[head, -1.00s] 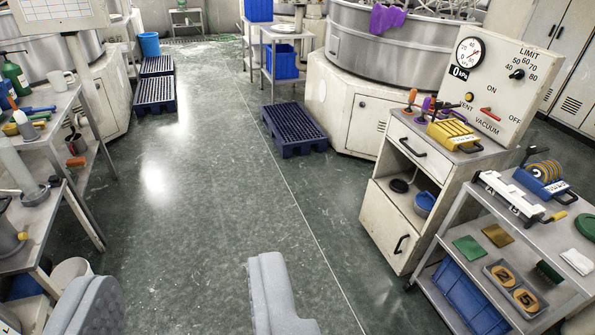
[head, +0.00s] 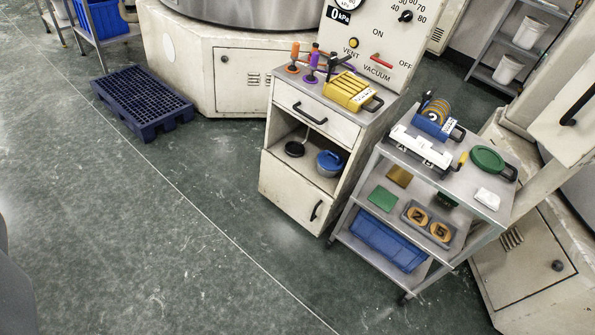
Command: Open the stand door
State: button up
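The white stand (head: 266,160) stands right of the picture's middle. It has a drawer (head: 314,115) with a black bar handle on top, an open shelf below it, and a door (head: 287,192) at the bottom. The door is closed. Its black handle (head: 316,209) is near its right edge. My gripper is not in view, and nothing touches the door. A grey part at the left edge seems to be my own body.
A steel trolley (head: 433,176) stands close to the stand's right side. A blue pallet (head: 146,100) lies on the floor to the left. Behind is a machine base with its own closed door (head: 243,82). The floor in front and left is clear.

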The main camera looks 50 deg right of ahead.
aim_at(310, 206)
jog(key=i, duration=1.8)
jog(key=z, duration=3.05)
jog(key=k, duration=0.85)
jog(key=z, duration=0.25)
jog(key=i, duration=0.55)
jog(key=u, duration=0.05)
